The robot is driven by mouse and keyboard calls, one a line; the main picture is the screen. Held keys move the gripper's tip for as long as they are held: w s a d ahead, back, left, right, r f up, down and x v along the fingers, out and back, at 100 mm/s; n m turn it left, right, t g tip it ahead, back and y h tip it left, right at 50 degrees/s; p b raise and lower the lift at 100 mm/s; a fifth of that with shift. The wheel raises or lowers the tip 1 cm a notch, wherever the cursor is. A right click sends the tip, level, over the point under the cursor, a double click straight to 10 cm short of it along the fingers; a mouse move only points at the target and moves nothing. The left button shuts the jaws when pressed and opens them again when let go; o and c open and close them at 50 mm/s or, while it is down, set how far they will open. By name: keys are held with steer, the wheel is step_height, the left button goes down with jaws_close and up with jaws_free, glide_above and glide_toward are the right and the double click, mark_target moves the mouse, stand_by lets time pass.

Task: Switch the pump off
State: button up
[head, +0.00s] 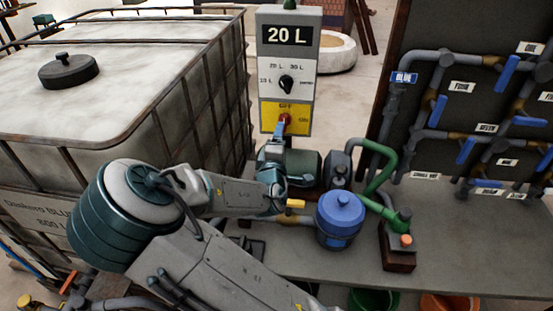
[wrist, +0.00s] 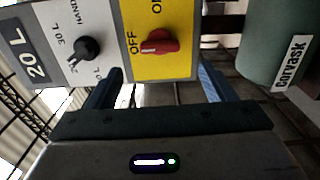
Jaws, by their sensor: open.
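The pump's red rotary switch (wrist: 160,46) sits on a yellow plate (wrist: 170,68) marked OFF and ON. In the wrist view its bar lies along the line towards OFF, with a pale mark at the OFF end. In the head view the red switch (head: 285,118) stands about upright under OFF, with ON to its right. My gripper (wrist: 160,84) is open and empty, its two fingers apart. The switch shows beyond the gap between them, not gripped. In the head view my gripper (head: 280,129) is just below the switch and partly covers the plate.
Above the plate are a black dial (head: 286,84) and a 20 L display (head: 287,35). A caged white tank (head: 150,70) stands left. A blue-lidded canister (head: 340,215) and green pipe (head: 380,165) are on the bench. A board of blue-handled valves (head: 465,100) stands right.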

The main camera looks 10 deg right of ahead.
steer(key=v, duration=0.6)
steer(key=shift+s, duration=0.3)
